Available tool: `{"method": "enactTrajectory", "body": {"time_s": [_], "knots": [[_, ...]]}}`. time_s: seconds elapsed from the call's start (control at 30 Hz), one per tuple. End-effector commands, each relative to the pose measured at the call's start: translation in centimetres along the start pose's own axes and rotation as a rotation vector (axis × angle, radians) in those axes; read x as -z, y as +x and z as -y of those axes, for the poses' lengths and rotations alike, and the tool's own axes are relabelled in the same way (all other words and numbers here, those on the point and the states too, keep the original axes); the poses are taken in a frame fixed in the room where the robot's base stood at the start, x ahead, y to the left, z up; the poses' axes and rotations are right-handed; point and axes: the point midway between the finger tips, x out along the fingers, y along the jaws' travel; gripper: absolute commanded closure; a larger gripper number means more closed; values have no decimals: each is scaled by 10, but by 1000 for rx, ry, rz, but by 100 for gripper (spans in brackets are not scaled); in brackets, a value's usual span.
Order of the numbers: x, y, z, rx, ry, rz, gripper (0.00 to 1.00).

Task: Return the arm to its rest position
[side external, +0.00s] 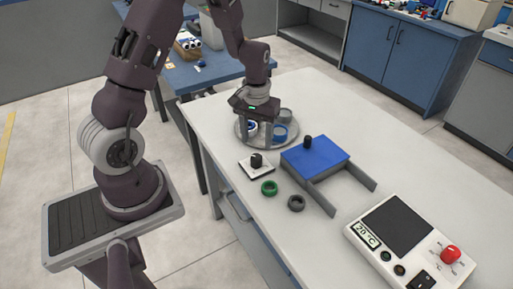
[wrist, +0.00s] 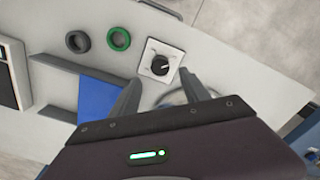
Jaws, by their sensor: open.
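My gripper (side external: 259,132) points down over a round grey tray (side external: 241,139) on the white table. Its fingers are apart; in the wrist view my gripper (wrist: 160,92) also shows its two fingertips spread. A blue pipe ring (side external: 281,132) and a grey ring (side external: 286,115) stand on the tray, right of the fingers. A white and blue piece (side external: 251,127) shows between the fingers; I cannot tell whether it touches them. In the wrist view my gripper's body hides most of the tray.
A green ring (side external: 269,188) and a dark grey ring (side external: 296,203) lie on the table in front. A white plate with a black knob (side external: 256,162), a blue slab with a knob (side external: 316,154) between grey rails, and a control box (side external: 403,240) stand nearby. Space above the table looks clear.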

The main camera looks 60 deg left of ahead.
Motion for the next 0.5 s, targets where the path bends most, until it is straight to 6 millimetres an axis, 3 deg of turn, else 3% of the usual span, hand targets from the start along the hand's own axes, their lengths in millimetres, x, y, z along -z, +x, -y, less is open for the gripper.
{"method": "enactTrajectory", "body": {"time_s": [0.33, 0.43, 0.5], "knots": [[-1, -8, -1, -3, 4, -4, 46], [-8, -44, -14, -28, 54, -49, 46], [-27, -90, -28, -59, 127, -105, 46]]}}
